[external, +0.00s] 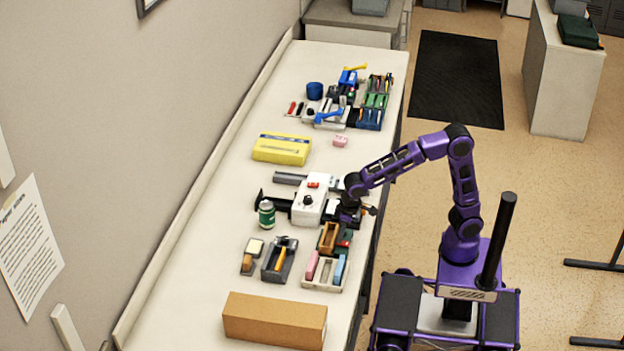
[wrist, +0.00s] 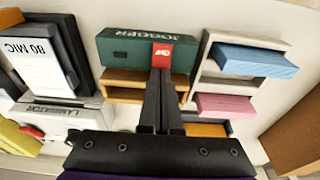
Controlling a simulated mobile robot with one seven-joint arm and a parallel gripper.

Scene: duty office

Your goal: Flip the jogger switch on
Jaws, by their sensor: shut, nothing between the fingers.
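The jogger is a dark green box lettered "JOGGER" (wrist: 125,52), with a red switch (wrist: 162,56) on its face, seen in the wrist view. Whether the switch is on or off I cannot tell. My gripper (wrist: 161,74) is shut and empty, its fingertips just below the red switch in the picture; whether they touch it I cannot tell. In the external view my gripper (external: 348,217) is low over the right side of the table, beside the small dark green jogger (external: 345,238).
A tan wooden holder (wrist: 121,86) sits against the jogger. A light rack with blue (wrist: 255,61) and pink (wrist: 226,104) blocks stands to its right. A laminator (wrist: 63,112) and an "80 MIC" box (wrist: 40,65) are left. A cardboard box (external: 274,320) lies at the near end.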

